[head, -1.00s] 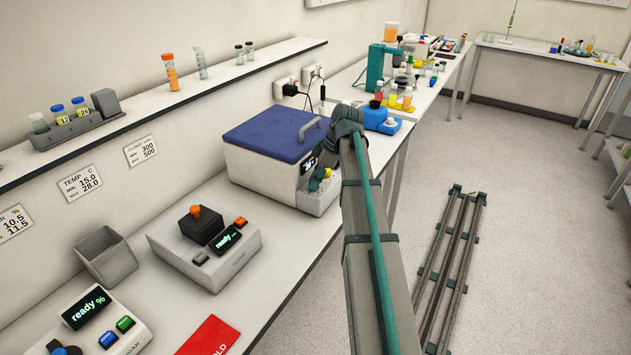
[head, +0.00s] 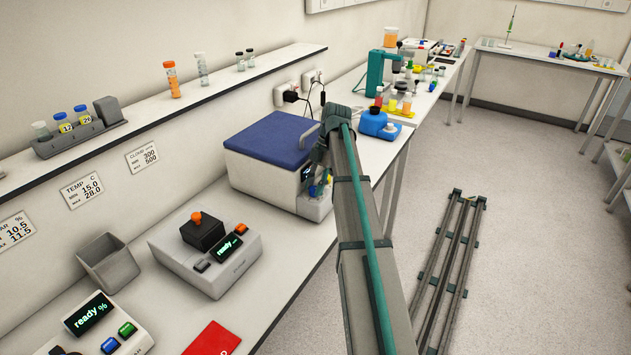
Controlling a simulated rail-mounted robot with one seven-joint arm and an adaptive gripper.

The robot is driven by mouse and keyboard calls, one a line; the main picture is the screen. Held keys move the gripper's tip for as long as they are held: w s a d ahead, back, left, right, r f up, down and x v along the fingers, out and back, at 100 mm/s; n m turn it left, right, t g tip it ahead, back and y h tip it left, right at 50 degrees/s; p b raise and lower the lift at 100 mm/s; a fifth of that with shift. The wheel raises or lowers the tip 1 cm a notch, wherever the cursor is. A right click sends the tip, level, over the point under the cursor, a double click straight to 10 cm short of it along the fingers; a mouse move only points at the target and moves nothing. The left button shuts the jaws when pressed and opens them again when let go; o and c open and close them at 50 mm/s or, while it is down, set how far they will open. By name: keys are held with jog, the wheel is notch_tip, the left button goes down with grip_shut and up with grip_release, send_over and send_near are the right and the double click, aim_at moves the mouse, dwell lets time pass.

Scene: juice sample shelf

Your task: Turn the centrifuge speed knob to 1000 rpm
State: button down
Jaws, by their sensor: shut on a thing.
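The centrifuge (head: 240,180) is a pale box with a blue lid, standing on the wall bench with its lid down. Its front panel faces right, with a small dark display (head: 307,174) partly covered by my arm. My gripper (head: 322,186) is at this front panel, beside the display. It is shut, at the place of the speed knob. The knob itself is hidden by my fingers and arm, and the speed on the display is too small to read.
A grey device (head: 205,250) with an orange-topped block and a "ready" display stands nearer on the bench. A blue device (head: 378,124) stands beyond the centrifuge. A grey bin (head: 108,262) is at the left. A floor rail (head: 452,255) lies at the right.

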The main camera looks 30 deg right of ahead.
jog(key=shift+n+p, duration=0.45)
jog(key=shift+n, duration=0.15)
jog(key=c, duration=0.8)
grip_release()
jog(key=shift+c, duration=0.2)
jog(key=shift+w, duration=0.1)
jog(key=shift+b, duration=0.35)
